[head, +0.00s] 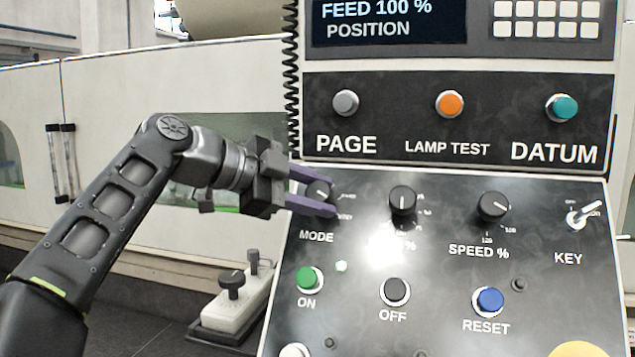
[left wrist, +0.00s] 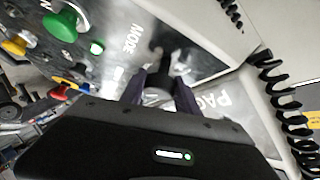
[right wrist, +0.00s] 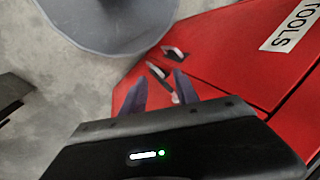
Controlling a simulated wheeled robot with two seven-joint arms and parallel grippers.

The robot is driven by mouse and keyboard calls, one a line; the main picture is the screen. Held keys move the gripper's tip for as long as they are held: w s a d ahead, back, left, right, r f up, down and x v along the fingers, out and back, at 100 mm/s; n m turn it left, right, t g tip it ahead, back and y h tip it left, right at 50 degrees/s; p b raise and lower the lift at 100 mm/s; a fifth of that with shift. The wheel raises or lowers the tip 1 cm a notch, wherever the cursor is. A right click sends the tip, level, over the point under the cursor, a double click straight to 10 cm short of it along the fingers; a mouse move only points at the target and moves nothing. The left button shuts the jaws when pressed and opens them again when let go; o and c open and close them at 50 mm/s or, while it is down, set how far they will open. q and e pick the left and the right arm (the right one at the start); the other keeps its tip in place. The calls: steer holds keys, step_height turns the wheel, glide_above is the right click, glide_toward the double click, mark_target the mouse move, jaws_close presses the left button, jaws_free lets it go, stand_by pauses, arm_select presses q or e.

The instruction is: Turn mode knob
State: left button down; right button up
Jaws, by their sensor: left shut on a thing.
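The black mode knob (head: 319,192) sits on the dark sloped panel above the MODE label, at the left end of the knob row. My left gripper (head: 322,193) comes in from the left, with its purple fingers shut on the knob, one above and one below. In the left wrist view the knob (left wrist: 158,93) shows between the two fingers, partly hidden by them. The knob's exact pointer setting is hard to read. My right gripper (right wrist: 161,82) is away from the panel, open and apparently empty, above a red surface.
The green ON button (head: 309,278) is just below MODE. A coiled cable (head: 291,70) hangs at the panel's left edge. A red tool cabinet (right wrist: 220,60) lies near my right gripper.

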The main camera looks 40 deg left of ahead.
mark_target(312, 190)
arm_select(q)
steer(key=shift+m+g, duration=0.3)
steer(key=shift+m, duration=0.1)
steer(key=c, duration=0.9)
jaws_free()
steer(key=shift+s, duration=0.1)
steer(key=p+v, duration=0.1)
steer(key=v, duration=0.6)
steer(key=shift+r, duration=0.15)
steer(key=shift+s+a, duration=0.2)
steer(key=shift+s, duration=0.05)
